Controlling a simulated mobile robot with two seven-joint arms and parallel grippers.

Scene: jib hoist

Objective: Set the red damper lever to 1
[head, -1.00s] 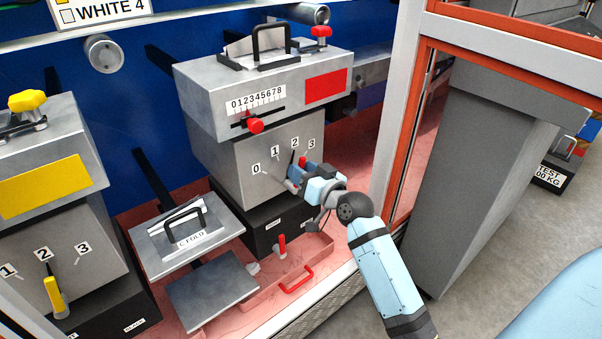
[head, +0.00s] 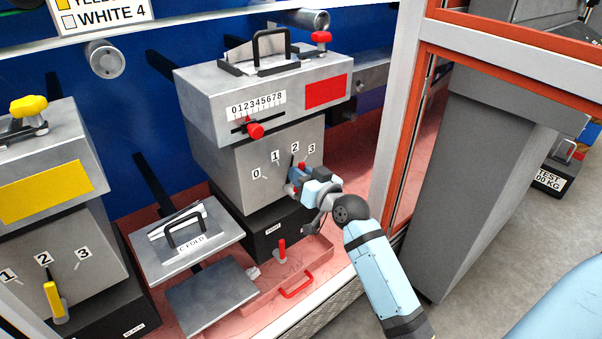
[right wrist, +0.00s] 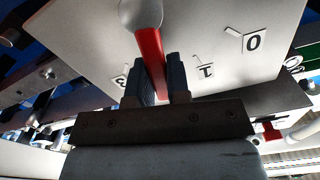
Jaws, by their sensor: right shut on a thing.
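The red damper lever (right wrist: 149,50) hangs from a round grey pivot (right wrist: 141,12) on the pale front of the grey unit (head: 240,165) with the red label. Marks 0, 1, 2 and 3 fan around it in the head view. My right gripper (head: 299,178) is at the lever, in front of the panel. In the right wrist view its two dark fingers (right wrist: 160,82) are on either side of the lever, shut on it. There the lever points between the 3 and the 1, and the 2 is hidden. My left gripper is out of view.
A red slider knob (head: 255,131) sits above on a 0–8 scale. A second unit with a yellow lever (head: 55,300) stands at left. A C FOLD plate (head: 187,236) and a red-handled tray (head: 297,284) lie below. A grey post (head: 480,170) stands at right.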

